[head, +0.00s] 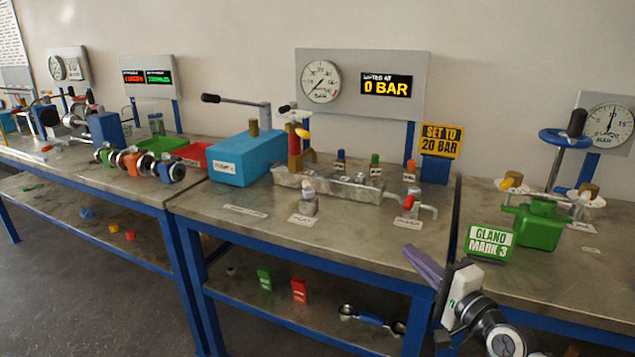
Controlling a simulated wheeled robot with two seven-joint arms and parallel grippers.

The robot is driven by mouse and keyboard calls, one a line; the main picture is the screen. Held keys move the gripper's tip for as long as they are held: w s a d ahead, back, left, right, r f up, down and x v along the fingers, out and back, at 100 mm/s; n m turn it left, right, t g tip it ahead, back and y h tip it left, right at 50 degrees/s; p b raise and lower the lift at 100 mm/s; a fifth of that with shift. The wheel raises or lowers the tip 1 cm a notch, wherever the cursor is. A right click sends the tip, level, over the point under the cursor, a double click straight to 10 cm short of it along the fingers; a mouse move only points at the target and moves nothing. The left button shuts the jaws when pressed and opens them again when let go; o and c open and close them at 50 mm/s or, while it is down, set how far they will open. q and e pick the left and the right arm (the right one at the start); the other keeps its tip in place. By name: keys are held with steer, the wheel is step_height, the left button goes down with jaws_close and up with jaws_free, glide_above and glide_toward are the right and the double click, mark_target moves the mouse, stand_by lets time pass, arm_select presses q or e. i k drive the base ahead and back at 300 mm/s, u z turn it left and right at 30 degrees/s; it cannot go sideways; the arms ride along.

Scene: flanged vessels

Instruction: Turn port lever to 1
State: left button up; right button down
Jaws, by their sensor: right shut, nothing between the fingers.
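My right gripper (412,252) comes in from the lower right, its purple fingers together and empty. It is in front of the middle bench's right front corner. The middle bench carries a metal manifold block (330,187) with small blue, green and orange-topped fittings. A red and yellow handle (302,134) stands at its left end. A small valve with a pale knob (308,197) is in front, and a red-handled tap (412,207) is at the right. Their labels are too small to read, so I cannot tell which is the port lever. My left gripper is not in view.
A blue pump box (245,158) with a long black-gripped handle stands at the left. The gauge panel (362,84) behind reads 0 BAR. A green gland vessel (537,223) is on the right bench. The middle bench's front is mostly clear.

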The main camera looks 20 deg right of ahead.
mark_target(308, 192)
steer(key=z, duration=0.05)
steer(key=i, duration=0.95)
steer(key=u, duration=0.05)
